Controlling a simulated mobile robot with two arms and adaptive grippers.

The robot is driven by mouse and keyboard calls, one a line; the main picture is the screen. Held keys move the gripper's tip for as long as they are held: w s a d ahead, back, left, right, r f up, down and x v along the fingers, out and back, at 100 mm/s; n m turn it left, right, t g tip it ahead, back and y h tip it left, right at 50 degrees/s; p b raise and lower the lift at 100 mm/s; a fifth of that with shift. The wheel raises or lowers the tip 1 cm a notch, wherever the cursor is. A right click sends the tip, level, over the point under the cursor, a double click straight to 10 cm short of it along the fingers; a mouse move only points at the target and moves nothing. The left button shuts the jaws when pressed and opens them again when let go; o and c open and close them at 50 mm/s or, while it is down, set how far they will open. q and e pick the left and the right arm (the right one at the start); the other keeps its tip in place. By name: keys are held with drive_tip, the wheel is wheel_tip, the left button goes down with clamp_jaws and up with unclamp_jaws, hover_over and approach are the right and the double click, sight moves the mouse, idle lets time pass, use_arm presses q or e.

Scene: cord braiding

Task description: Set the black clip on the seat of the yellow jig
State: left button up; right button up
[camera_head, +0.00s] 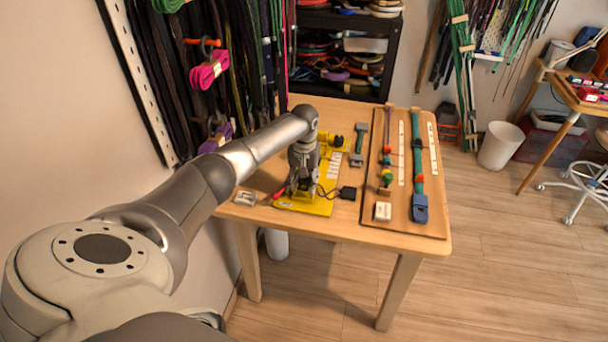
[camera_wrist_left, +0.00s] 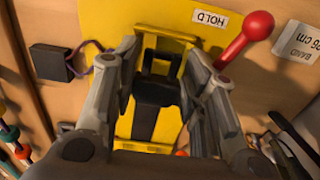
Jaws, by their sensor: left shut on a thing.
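The yellow jig (camera_head: 318,207) lies flat at the front left of the wooden table, and its yellow plate also fills the upper middle of the left wrist view (camera_wrist_left: 165,12). My left gripper (camera_head: 300,189) points down over the jig. In the left wrist view the black clip (camera_wrist_left: 155,92) is between the two fingers of the left gripper (camera_wrist_left: 162,62), which are shut on it. Yellow walls of the jig show around the clip, beyond and below it. I cannot tell whether the clip touches the seat. My right gripper is not in view.
A red-knobbed lever (camera_wrist_left: 258,25) stands close to the right finger in the wrist view. A small black box (camera_head: 348,193) with a cable is beside the jig. A brown board (camera_head: 399,218) with cords and straps lies to the right on the table.

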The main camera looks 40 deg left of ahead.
use_arm(q)
drive_tip(key=shift+f, duration=0.2)
drive_tip(key=shift+f+b, duration=0.35)
drive_tip(key=shift+f, duration=0.25)
drive_tip(key=shift+f, duration=0.25)
idle(1.0)
drive_tip(key=o, duration=1.1)
drive_tip(key=shift+c, duration=0.2)
drive_tip(key=shift+a+r, duration=0.1)
drive_tip(key=shift+r, duration=0.5)
wheel_tip(320, 180, up, 11)
drive_tip(key=shift+d, duration=0.2)
